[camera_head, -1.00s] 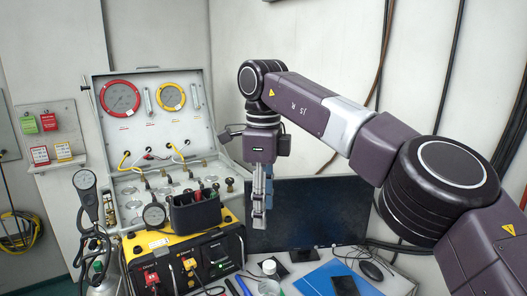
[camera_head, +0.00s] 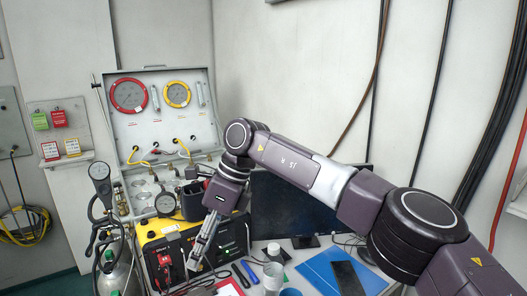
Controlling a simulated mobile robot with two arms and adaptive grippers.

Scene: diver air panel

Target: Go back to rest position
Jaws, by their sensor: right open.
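My right arm comes in from the right, and my right gripper (camera_head: 203,243) points down in front of the yellow and black unit (camera_head: 160,234). Its slim grey fingers are open and I see nothing between them. The diver air panel (camera_head: 160,122) stands open behind it, with a red-rimmed gauge (camera_head: 129,95) and a yellow-rimmed gauge (camera_head: 177,94) in its lid. My right wrist hides part of the panel's lower right and of the black tool holder (camera_head: 192,200). My left gripper is not in view.
A dark monitor (camera_head: 290,212) stands behind my forearm. A gas cylinder (camera_head: 115,272) with a gauge stands at left. Red and green tags (camera_head: 50,119) hang on the left wall.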

